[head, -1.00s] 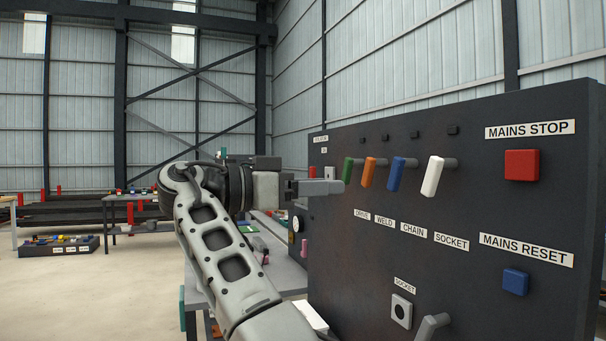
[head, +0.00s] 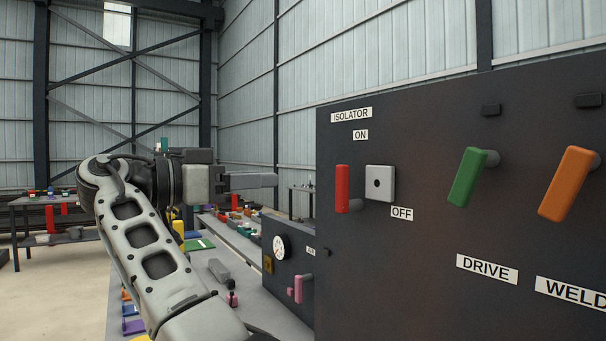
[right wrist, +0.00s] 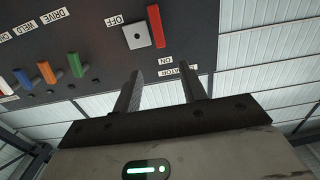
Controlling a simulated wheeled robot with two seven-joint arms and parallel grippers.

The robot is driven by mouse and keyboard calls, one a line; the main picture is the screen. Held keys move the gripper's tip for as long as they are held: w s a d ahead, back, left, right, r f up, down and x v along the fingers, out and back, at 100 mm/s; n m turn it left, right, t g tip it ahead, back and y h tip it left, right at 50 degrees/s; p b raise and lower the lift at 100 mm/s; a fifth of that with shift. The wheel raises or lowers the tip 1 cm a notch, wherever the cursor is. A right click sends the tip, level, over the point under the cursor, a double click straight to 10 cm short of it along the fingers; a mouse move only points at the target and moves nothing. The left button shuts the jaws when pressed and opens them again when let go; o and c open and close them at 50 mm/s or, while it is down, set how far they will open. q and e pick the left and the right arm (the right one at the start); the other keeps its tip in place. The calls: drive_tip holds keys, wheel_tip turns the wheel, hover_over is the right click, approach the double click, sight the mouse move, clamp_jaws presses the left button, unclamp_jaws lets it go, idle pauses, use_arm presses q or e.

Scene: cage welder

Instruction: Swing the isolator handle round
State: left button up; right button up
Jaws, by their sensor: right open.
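My left gripper is not in view.
Green (head: 467,177) and orange (head: 568,183) handles stick out of the panel (head: 430,280) to the right. A bench with a dial box (head: 290,275) and a pink lever (head: 299,289) lies below left. The air between gripper and handle is clear.

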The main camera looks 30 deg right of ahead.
drive_tip(key=p, duration=0.2)
approach(339, 174)
drive_tip(key=d, duration=0.8)
drive_tip(key=shift+w+d, duration=0.2)
drive_tip(key=shift+w, duration=0.15)
drive_tip(key=shift+d, duration=0.45)
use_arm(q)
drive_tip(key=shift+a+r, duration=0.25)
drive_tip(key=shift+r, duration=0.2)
use_arm(e)
clamp_jaws()
